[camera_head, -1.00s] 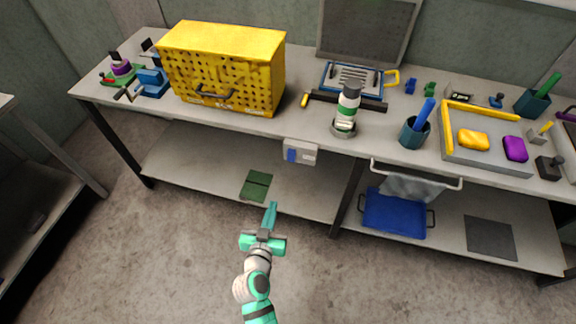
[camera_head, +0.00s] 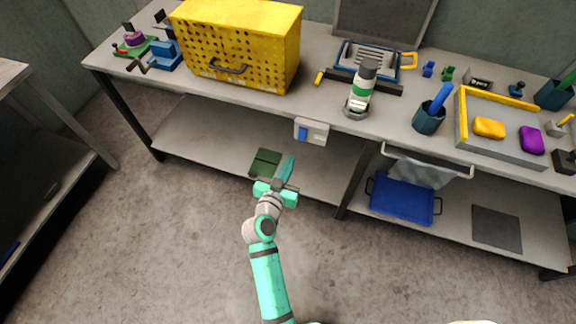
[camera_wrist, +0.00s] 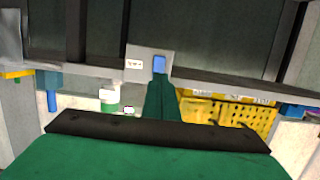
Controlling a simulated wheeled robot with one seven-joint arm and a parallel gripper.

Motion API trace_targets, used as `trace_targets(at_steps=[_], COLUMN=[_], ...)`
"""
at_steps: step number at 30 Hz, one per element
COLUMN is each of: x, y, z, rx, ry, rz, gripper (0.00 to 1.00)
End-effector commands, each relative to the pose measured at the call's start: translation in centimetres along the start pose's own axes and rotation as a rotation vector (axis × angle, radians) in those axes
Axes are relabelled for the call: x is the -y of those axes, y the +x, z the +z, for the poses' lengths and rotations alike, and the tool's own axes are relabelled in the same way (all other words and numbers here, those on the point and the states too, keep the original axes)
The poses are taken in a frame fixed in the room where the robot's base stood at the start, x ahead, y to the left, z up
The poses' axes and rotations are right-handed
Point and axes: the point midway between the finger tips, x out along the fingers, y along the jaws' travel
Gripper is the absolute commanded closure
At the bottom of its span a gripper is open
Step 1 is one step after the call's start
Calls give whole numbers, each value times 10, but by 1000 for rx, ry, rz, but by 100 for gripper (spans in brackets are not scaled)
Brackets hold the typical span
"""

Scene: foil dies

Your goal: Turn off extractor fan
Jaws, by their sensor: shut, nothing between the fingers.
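A light grey switch box (camera_head: 311,131) with a blue rocker (camera_head: 303,133) is fixed to the front edge of the workbench. It also shows in the wrist view (camera_wrist: 134,64), where its blue rocker (camera_wrist: 159,64) is just beyond my fingertips. My gripper (camera_head: 288,160) is shut and empty, below and slightly left of the switch box in the head view. In the wrist view my gripper (camera_wrist: 160,80) points at the blue rocker and its tips overlap the lower edge of it. I cannot tell whether they touch. No fan is recognisable in view.
On the workbench (camera_head: 330,105) stand a yellow perforated box (camera_head: 240,45), a white and green bottle (camera_head: 361,88) and a blue-green cup (camera_head: 428,120). The lower shelf (camera_head: 210,135) bears a green item (camera_head: 265,162) and a blue tray (camera_head: 400,205). The floor in front is clear.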

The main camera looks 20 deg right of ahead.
Motion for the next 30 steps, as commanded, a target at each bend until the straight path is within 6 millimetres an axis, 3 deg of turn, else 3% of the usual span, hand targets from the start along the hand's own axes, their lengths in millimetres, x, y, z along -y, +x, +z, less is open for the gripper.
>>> trace_targets(at_steps=[9, 15, 21, 30], x=[0, 0, 0, 0], y=[60, 88, 100, 101], z=[-1, 0, 0, 0], rx=[-1, 1, 0, 0], ry=[1, 1, 1, 1], rz=[2, 1, 0, 0], gripper=[100, 100, 100, 100])
